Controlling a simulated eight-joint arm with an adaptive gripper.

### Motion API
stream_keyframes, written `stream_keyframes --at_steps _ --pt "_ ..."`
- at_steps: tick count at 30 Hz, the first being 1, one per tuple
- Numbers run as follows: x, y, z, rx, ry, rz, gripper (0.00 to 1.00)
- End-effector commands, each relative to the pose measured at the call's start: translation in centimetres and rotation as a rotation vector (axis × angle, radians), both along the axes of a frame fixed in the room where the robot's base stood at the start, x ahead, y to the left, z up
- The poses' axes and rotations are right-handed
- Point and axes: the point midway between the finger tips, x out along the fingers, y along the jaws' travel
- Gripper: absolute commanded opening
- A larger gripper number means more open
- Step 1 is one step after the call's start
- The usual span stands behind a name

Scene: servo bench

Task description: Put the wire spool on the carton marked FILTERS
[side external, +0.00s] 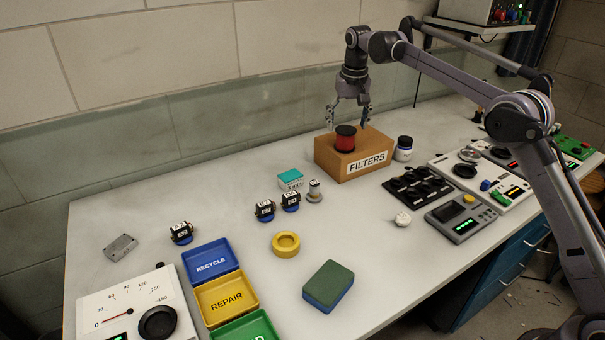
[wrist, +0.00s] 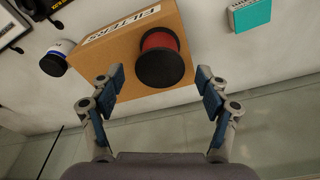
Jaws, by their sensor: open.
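The wire spool (side external: 345,139) has a red winding and black ends. It stands upright on top of the brown carton marked FILTERS (side external: 330,163). In the wrist view the spool (wrist: 160,52) sits on the carton (wrist: 105,66), beyond the fingertips and between their lines. My gripper (side external: 348,112) is open and empty, above the spool and apart from it. In the wrist view both fingers of my gripper (wrist: 161,85) are spread wide with nothing between the pads.
A white jar with a dark lid (side external: 403,149) stands right of the carton. A teal-topped box (side external: 290,179) and a small metal part (side external: 314,192) lie to its left. Black knobs on a panel (side external: 417,186) are in front at right.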

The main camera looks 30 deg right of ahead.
Motion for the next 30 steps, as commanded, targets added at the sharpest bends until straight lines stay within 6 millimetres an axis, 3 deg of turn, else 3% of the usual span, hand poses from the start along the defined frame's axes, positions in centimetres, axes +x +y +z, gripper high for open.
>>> stream_keyframes --at_steps 9,23,30 --pt "-0.7 0.3 4.9 0.000 0.000 0.000 0.76" --pt "-1.2 0.5 7.4 0.000 -0.005 0.005 0.76" --pt "-3.4 1.1 10.3 -0.004 -0.063 0.057 0.76"
